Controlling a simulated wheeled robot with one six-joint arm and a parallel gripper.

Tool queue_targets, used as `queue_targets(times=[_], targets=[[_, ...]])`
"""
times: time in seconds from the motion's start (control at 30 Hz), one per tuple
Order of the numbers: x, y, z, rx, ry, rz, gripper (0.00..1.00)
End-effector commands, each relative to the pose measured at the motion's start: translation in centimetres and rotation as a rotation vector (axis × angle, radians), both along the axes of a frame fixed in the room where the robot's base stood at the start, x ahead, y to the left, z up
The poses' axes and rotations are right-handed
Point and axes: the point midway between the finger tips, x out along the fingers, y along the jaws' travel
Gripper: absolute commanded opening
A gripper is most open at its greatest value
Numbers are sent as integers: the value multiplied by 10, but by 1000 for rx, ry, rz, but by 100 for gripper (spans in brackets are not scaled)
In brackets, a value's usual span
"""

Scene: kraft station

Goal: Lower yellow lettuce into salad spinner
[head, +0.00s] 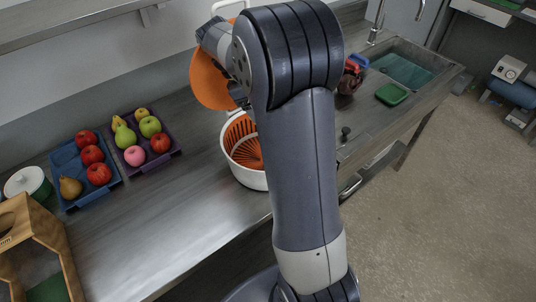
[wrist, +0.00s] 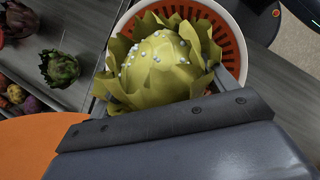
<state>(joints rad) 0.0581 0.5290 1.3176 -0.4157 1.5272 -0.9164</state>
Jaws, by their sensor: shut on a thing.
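The yellow lettuce (wrist: 160,68), a leafy yellow-green head with pale droplets, fills the upper middle of the wrist view. My gripper (wrist: 172,75) is shut on it. In the head view my gripper (head: 238,95) is partly hidden behind my arm, and the lettuce cannot be made out there. The salad spinner (head: 247,178), a white bowl with an orange slotted basket, stands on the counter below my gripper. In the wrist view the spinner (wrist: 232,32) shows behind and beside the lettuce, which covers much of its opening. I cannot tell the exact height between them.
A large orange disc (head: 210,82) is beside my gripper. Blue (head: 68,160) and purple (head: 128,165) fruit trays lie on the counter at left. An artichoke-like vegetable (wrist: 60,68) is left in the wrist view. A sink (head: 405,68) and green container (head: 391,94) are at right.

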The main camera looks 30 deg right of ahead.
Motion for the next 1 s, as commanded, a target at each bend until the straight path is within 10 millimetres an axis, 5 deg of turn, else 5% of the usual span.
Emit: queue_targets(times=[1.0], targets=[[0, 0, -52, 0, 0, 0, 55]])
